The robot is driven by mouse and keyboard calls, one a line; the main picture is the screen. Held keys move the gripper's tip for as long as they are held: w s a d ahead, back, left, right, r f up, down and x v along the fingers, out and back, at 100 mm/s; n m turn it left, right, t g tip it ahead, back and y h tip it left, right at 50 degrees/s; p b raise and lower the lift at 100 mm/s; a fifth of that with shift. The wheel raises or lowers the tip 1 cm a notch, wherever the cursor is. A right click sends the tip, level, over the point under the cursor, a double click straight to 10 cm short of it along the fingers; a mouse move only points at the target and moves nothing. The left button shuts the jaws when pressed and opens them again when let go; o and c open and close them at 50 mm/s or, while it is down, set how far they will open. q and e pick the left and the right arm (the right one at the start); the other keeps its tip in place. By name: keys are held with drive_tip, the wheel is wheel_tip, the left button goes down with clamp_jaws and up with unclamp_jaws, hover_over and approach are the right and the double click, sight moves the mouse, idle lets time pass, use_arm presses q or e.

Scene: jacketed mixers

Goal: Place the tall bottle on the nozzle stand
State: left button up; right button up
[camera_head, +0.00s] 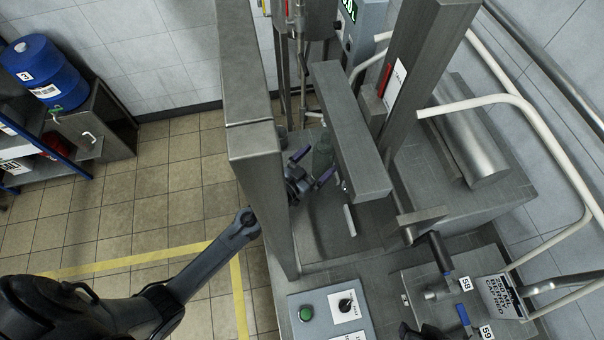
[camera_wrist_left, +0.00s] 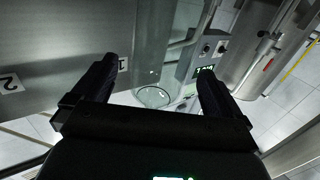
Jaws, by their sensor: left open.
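The tall bottle (camera_head: 322,154) is greenish and see-through and looks upright beneath the grey beam in the head view. In the left wrist view the bottle (camera_wrist_left: 154,45) shows as clear glass with a round end, between the finger lines. My left gripper (camera_head: 314,167) is open beside the bottle, its arm passing behind a grey post. It also shows in the left wrist view (camera_wrist_left: 157,68), with a wide gap between its fingers. I cannot tell whether the fingers touch the bottle. I cannot clearly make out the nozzle stand. My right gripper is not clearly seen.
A grey post (camera_head: 262,170) and a slanted grey beam (camera_head: 345,130) crowd the left gripper. A control box (camera_head: 331,312) with a green button stands in front. Valves labelled 58 and 59 are at lower right. A blue drum (camera_head: 46,70) is far left; the tiled floor there is open.

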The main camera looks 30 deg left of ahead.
use_arm(q)
drive_tip(key=s+a+r+g+y, duration=0.1)
drive_tip(key=s+g, duration=0.6)
drive_tip(key=s, duration=0.7)
drive_tip(key=s+a+r+g+y, duration=0.1)
drive_tip(key=s+g+y, duration=0.2)
drive_tip(key=s, duration=1.2)
drive_tip(key=g, duration=0.3)
drive_tip(key=shift+a+n+g, duration=0.35)
drive_tip(key=shift+n+g, duration=0.05)
drive_tip(key=shift+w+r, duration=0.1)
